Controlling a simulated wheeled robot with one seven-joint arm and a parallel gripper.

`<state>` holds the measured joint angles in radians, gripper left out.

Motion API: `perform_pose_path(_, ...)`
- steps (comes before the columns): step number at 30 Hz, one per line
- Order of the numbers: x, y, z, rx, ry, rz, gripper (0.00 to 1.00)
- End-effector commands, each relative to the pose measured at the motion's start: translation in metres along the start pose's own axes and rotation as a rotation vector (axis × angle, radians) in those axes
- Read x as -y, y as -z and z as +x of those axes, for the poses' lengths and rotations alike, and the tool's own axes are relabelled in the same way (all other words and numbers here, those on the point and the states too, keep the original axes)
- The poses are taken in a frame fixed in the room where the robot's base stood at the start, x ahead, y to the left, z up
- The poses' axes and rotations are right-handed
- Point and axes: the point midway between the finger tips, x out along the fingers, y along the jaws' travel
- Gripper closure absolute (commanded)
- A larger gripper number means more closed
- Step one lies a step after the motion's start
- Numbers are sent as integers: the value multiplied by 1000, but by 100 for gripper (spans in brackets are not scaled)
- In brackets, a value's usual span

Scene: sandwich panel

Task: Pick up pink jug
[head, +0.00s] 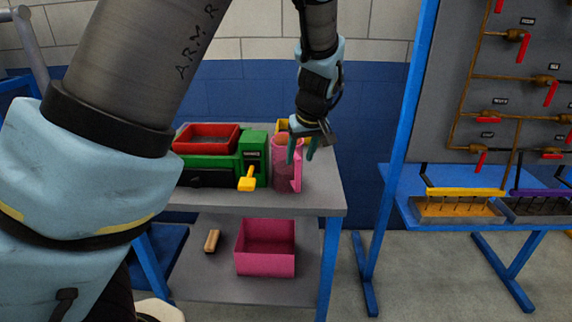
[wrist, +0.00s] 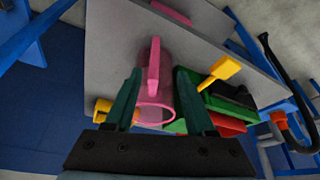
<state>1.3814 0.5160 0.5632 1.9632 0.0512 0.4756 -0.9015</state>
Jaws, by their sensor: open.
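The pink jug (head: 285,175) stands upright on the grey table (head: 240,206), near its right end, with its handle on the right side. In the wrist view the jug (wrist: 153,75) shows its handle and round rim between the fingers. My gripper (head: 304,150) is at the height of the jug's top, its teal fingers by the rim and handle. In the wrist view my gripper (wrist: 160,105) is open, one finger on each side of the jug. I cannot tell whether the fingers touch it.
A green machine (head: 254,150) with a red tray (head: 206,138) and yellow lever (head: 248,181) stands just left of the jug. A yellow object (head: 282,125) is behind it. A pink bin (head: 265,262) sits on the lower shelf. A blue-framed pipe panel (head: 395,140) stands to the right.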

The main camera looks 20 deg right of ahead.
Motion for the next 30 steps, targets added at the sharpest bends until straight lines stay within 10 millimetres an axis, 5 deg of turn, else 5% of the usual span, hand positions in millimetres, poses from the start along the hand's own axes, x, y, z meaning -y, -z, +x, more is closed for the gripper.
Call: perform_pose_path(30, -10, 0, 104, -8, -3, 2, 45)
